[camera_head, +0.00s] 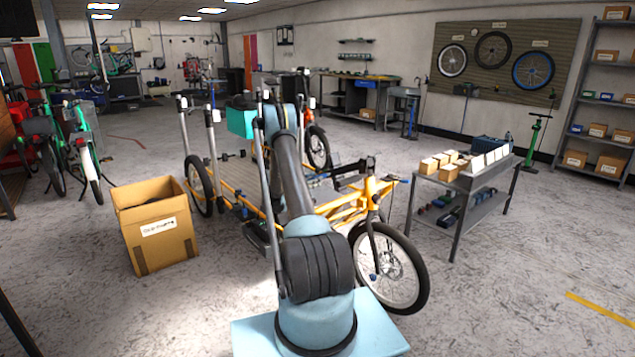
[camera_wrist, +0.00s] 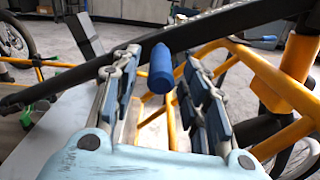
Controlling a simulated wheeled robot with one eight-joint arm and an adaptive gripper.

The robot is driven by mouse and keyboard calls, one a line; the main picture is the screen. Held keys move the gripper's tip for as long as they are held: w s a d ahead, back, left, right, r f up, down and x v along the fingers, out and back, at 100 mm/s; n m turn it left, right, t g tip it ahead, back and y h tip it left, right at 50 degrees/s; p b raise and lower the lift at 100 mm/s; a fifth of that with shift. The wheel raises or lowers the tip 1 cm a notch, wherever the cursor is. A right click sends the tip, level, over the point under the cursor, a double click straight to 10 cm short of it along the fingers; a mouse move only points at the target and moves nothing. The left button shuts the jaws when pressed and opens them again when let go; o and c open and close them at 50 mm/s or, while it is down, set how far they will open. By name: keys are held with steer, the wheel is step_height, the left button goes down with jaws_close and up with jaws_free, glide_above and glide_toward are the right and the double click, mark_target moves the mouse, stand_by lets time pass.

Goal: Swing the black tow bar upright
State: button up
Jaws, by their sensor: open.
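In the wrist view a long black bar (camera_wrist: 225,27), which looks like the tow bar, slants from lower left to upper right across the fingertips. A blue rounded peg or grip (camera_wrist: 160,70) shows between the fingers, its upper end meeting the bar in the picture. My gripper (camera_wrist: 160,60) is open, with one finger on each side of the blue piece; I cannot tell whether either touches it. In the head view a black bar-like part (camera_head: 352,172) sits by the orange cargo bike (camera_head: 376,190); I cannot tell if it is the same bar. The gripper cannot be made out there.
Orange frame tubes (camera_wrist: 265,80) lie close to the right of my gripper. In the head view a cardboard box (camera_head: 158,240) stands left of the bike, and a grey cart (camera_head: 470,182) with small boxes stands right. Floor is clear at front right.

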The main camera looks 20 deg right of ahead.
steer(key=shift+x, duration=1.5)
